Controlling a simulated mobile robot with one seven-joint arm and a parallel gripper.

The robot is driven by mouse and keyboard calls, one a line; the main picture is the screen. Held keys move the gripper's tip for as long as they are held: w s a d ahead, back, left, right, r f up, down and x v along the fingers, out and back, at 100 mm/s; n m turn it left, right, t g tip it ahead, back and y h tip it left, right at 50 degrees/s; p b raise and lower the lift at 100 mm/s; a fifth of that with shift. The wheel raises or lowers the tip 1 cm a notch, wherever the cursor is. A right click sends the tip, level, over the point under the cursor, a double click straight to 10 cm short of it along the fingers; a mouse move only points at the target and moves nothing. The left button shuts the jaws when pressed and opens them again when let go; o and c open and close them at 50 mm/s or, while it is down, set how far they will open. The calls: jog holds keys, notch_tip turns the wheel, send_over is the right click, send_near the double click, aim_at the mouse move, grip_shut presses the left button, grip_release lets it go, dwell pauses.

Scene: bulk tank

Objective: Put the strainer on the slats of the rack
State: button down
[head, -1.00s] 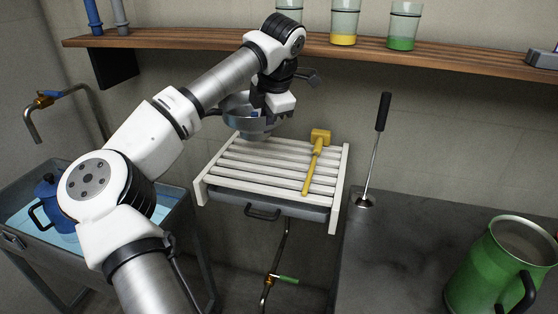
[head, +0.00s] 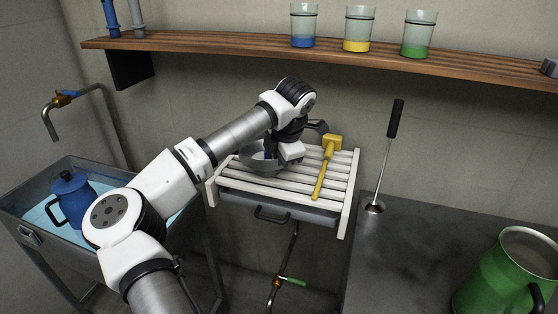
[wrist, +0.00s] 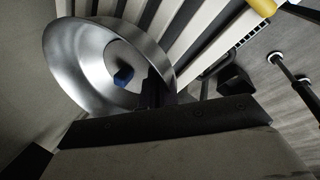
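The strainer (head: 252,158) is a round, shiny metal bowl at the back left part of the rack. My gripper (head: 269,153) is shut on its near right rim. In the wrist view the bowl (wrist: 75,65) is tilted in the picture, with a small blue piece (wrist: 123,77) inside it beside my dark finger. The rack (head: 285,191) has pale slats and white side rails. The strainer is over or on the slats; I cannot tell whether its bottom touches them. My wrist hides part of it.
A yellow tool (head: 327,160) lies on the slats to the right. A black-handled rod (head: 385,160) stands on the dark counter (head: 400,235), with a green jug (head: 500,275). A shelf (head: 250,48) with cups (head: 358,30) is above. A basin with a blue pot (head: 72,195) is at left.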

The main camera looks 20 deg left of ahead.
jog(key=shift+f, duration=0.25)
jog(key=c, duration=1.7)
grip_release()
jog(key=shift+r, duration=0.1)
